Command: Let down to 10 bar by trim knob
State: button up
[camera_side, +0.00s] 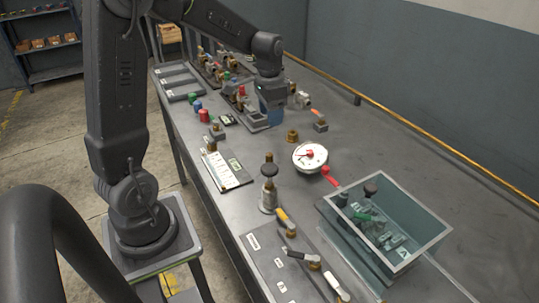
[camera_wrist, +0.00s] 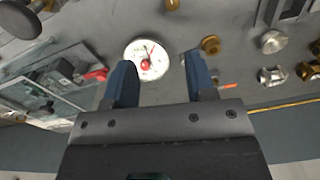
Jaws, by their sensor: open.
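A round white gauge (camera_side: 310,157) with a red centre lies face up on the bench; its reading is too small to tell. It also shows in the wrist view (camera_wrist: 147,60), partly behind the left finger. A red lever (camera_side: 330,177) sits beside it. A dark round knob (camera_side: 269,170) tops a metal post left of the gauge; I cannot tell for sure that it is the trim knob. My gripper (camera_side: 271,107) is above the bench, behind the gauge, apart from both. In the wrist view my gripper (camera_wrist: 161,65) is open, with nothing between its blue fingers.
A clear-walled box (camera_side: 410,245) with parts inside stands at the right front. A panel (camera_side: 275,270) with several levers lies left of it. A white card (camera_side: 227,170) lies near the left edge. Several brass fittings stand around my gripper.

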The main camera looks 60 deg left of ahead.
aim_at(269, 154)
jog(key=shift+g, duration=0.3)
jog(key=f, duration=0.5)
jog(key=a+f, duration=0.1)
jog(key=f, duration=0.4)
jog(key=a+f, duration=0.1)
jog(key=f, duration=0.5)
jog(key=shift+w+a, duration=0.2)
jog(key=shift+w, duration=0.2)
jog(key=c, duration=0.9)
jog(key=shift+n, duration=0.9)
jog(key=shift+c, duration=0.2)
jog(key=o, duration=0.9)
